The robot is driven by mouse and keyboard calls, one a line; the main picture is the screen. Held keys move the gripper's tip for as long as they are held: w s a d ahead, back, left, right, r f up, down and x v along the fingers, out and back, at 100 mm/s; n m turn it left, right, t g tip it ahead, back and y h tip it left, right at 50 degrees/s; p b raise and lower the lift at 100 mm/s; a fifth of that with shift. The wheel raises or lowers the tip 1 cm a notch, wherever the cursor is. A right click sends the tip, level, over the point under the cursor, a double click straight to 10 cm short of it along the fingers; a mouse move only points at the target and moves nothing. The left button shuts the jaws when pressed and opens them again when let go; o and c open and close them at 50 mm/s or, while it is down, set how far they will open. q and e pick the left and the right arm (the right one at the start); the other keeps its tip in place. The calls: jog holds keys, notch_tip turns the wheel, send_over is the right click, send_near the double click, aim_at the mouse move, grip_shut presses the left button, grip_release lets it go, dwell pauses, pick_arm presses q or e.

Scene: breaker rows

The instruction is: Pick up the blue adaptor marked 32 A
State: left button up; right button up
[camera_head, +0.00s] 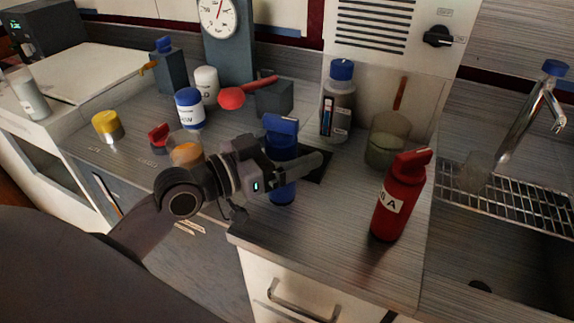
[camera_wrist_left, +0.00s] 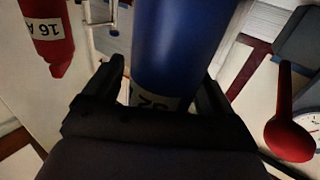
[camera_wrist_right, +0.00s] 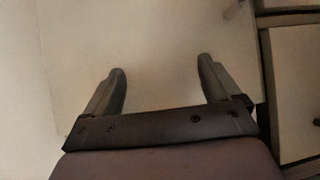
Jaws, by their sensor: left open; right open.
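The blue adaptor (camera_head: 283,192) stands upright on the grey counter, with a blue lever on top. In the left wrist view its blue body (camera_wrist_left: 178,45) lies between the two fingers, with a white label partly hidden at the palm, so the marking cannot be fully read. My left gripper (camera_head: 300,160) is open around the adaptor's middle; the head view shows one finger crossing in front of it. Contact cannot be told. My right gripper (camera_wrist_right: 161,68) is open and empty, facing a pale panel in the right wrist view.
A red bottle-shaped adaptor with a white label (camera_head: 390,207) stands to the right, near the sink rack (camera_head: 510,195). A blue-capped bottle (camera_head: 338,105) and glass jar (camera_head: 385,145) stand behind. A blue-and-white jar (camera_head: 189,108) and red-handled item (camera_head: 232,98) are at the back left.

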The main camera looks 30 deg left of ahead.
pick_arm(q)
jog(key=c, duration=1.2)
jog(key=shift+r, duration=0.1)
jog(key=shift+c, duration=1.1)
jog(key=shift+r, duration=0.1)
